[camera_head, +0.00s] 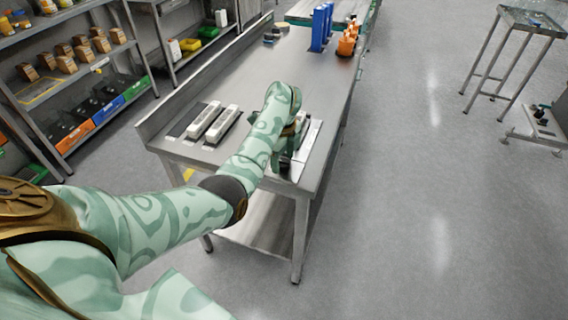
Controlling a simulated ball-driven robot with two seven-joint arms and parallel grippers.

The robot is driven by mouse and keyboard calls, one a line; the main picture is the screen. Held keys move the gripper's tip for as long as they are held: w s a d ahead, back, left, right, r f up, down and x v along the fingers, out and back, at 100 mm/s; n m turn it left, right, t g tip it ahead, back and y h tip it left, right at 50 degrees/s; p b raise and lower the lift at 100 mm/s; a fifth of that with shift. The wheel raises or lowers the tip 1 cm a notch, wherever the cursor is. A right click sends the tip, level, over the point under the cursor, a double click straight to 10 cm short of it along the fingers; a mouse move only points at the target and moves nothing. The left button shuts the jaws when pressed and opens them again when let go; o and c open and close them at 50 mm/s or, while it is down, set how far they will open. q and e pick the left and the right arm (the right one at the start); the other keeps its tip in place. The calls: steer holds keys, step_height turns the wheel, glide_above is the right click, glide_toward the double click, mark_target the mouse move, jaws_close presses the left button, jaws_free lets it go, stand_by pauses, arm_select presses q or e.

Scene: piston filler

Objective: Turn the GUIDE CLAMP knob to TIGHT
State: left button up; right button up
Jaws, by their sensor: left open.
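My left arm, pale green with a darker pattern, reaches from the left over the near end of a steel bench. My left gripper (284,160) points down at the bench's near right corner and is open. A light metal plate or block (309,140) stands just to the right of the gripper. Dark parts sit by the fingertips, but they are too small and covered to name. I cannot make out the GUIDE CLAMP knob or any TIGHT marking; the hand and forearm hide part of that spot. My right gripper is not in view.
The steel bench (262,75) has pale bar-shaped pieces (222,124) on dark bases left of my arm. Blue upright holders (321,27) and orange parts (347,42) stand farther back. Shelves (60,50) line the left. Open floor (430,200) lies to the right.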

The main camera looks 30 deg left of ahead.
arm_select(q)
steer(key=shift+f, duration=0.5)
steer(key=c, duration=1)
